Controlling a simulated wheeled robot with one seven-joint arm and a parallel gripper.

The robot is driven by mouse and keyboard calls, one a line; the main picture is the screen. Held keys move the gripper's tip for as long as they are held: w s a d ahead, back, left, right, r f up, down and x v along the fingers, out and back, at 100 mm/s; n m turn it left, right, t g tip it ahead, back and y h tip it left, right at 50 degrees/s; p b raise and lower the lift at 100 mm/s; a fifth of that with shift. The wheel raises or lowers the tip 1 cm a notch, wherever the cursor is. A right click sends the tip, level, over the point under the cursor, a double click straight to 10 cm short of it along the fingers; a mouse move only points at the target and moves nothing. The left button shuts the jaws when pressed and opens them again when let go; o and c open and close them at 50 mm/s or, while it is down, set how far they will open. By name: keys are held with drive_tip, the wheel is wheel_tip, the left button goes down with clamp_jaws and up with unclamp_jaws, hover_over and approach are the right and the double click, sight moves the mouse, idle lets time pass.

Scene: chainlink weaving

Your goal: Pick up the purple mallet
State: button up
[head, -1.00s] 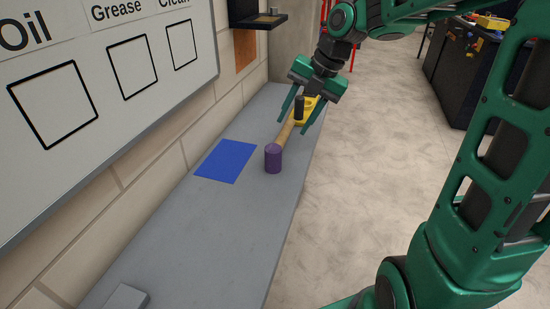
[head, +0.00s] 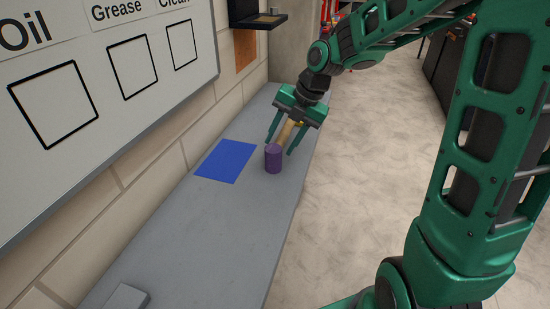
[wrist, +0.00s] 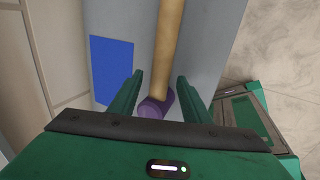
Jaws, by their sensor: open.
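The purple mallet (head: 273,160) is on the grey ledge, its purple head toward the near side and its wooden handle running back under my gripper. My gripper (head: 279,147) is open, with one finger on each side of the mallet near where the handle meets the head. In the wrist view the mallet's handle (wrist: 169,45) runs up between the fingers, and the purple head (wrist: 157,104) shows between the fingertips, partly hidden by the gripper body. I cannot tell whether a finger touches it.
A blue square (head: 227,160) lies flat on the grey ledge (head: 215,230), left of the mallet. A whiteboard (head: 100,90) hangs on the wall at left. A grey block (head: 127,298) sits at the near end. The ledge's right edge drops to open floor.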

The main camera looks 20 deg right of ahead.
sight(282, 142)
clamp_jaws()
drive_tip(key=shift+r, duration=0.15)
drive_tip(key=shift+w+r, duration=0.1)
drive_tip(key=shift+r, duration=0.15)
wheel_tip(282, 142, up, 3)
drive_tip(key=shift+r, duration=0.2)
drive_tip(key=s+a+r, duration=0.3)
drive_tip(key=a+r, duration=0.4)
drive_tip(key=a, duration=0.4)
drive_tip(key=shift+s, duration=0.4)
